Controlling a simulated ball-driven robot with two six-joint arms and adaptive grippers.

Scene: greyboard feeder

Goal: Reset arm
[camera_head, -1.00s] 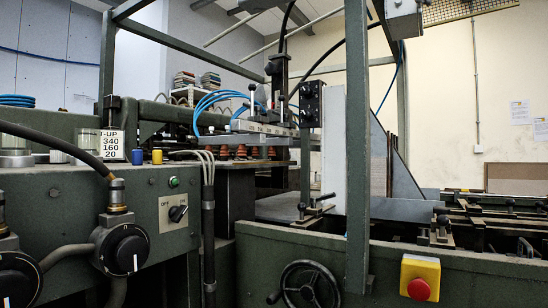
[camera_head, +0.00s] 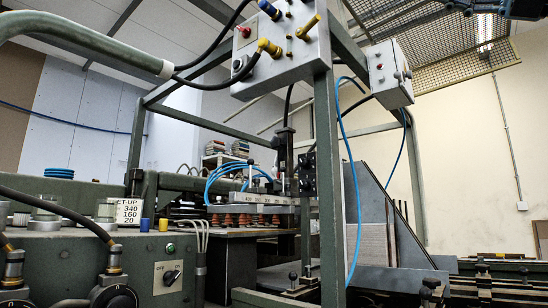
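The greyboard feeder fills the view, with a dark green frame and a bar (camera_head: 262,209) above a row of orange-brown suction cups (camera_head: 243,220). A stack of grey board (camera_head: 374,245) stands upright behind the front post, partly hidden by it.
A green control panel (camera_head: 150,262) with a black rotary switch (camera_head: 172,278) stands at the lower left. A grey control box (camera_head: 280,50) with coloured knobs hangs overhead. A green post (camera_head: 329,190) rises in front. A second box (camera_head: 388,75) hangs at the upper right.

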